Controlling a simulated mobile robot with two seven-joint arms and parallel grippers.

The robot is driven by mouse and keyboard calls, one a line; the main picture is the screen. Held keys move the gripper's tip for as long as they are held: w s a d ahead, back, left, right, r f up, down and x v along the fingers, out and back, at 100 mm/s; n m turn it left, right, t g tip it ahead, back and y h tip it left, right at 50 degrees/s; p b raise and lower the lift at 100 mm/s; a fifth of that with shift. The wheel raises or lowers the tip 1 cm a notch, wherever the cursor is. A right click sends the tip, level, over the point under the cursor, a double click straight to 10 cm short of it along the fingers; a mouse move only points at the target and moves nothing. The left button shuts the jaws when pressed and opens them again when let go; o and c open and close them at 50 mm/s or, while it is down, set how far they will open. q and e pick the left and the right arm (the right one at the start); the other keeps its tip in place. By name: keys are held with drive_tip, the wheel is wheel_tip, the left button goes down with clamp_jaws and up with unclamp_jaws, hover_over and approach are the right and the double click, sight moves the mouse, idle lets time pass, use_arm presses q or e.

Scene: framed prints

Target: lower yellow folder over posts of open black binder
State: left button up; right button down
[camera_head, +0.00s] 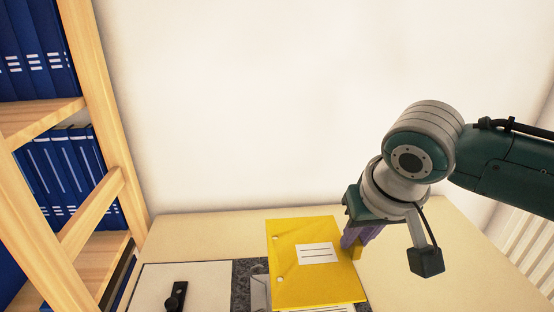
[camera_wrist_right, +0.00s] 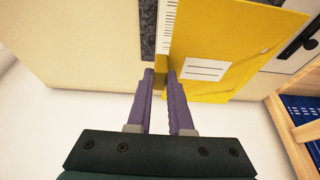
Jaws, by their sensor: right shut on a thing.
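The yellow folder (camera_head: 300,283) has a white label and two punched holes near its left edge in the head view. My right gripper (camera_head: 352,240) is shut on the folder's right edge; the wrist view also shows the purple fingers (camera_wrist_right: 161,76) pinching the edge of the folder (camera_wrist_right: 225,40). The open binder (camera_head: 190,285) lies on the table with a pale inner side and a dark speckled border showing. The folder covers its right part. A grey metal piece (camera_head: 259,290) shows beside the folder's left edge. I cannot make out the posts or the folder's height above them.
A black fitting (camera_head: 177,298) sits on the binder's pale left side. A wooden shelf (camera_head: 85,225) with several blue binders (camera_head: 62,170) stands at the left. The table (camera_head: 425,265) is clear on the right, and a white wall is behind.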

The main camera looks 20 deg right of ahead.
drive_tip(key=f, duration=0.1)
drive_tip(key=d+f, duration=0.1)
drive_tip(key=s+f, duration=0.1)
drive_tip(key=shift+s+d+f, duration=0.1)
drive_tip(key=shift+d+f, duration=0.05)
drive_tip(key=shift+f, duration=0.25)
drive_tip(key=shift+r, duration=0.1)
drive_tip(key=shift+f+b, duration=0.4)
drive_tip(key=shift+f, duration=0.55)
drive_tip(key=shift+f+b, duration=0.4)
drive_tip(key=shift+f, duration=0.3)
drive_tip(key=shift+f+b, duration=0.7)
drive_tip(key=shift+f, duration=0.4)
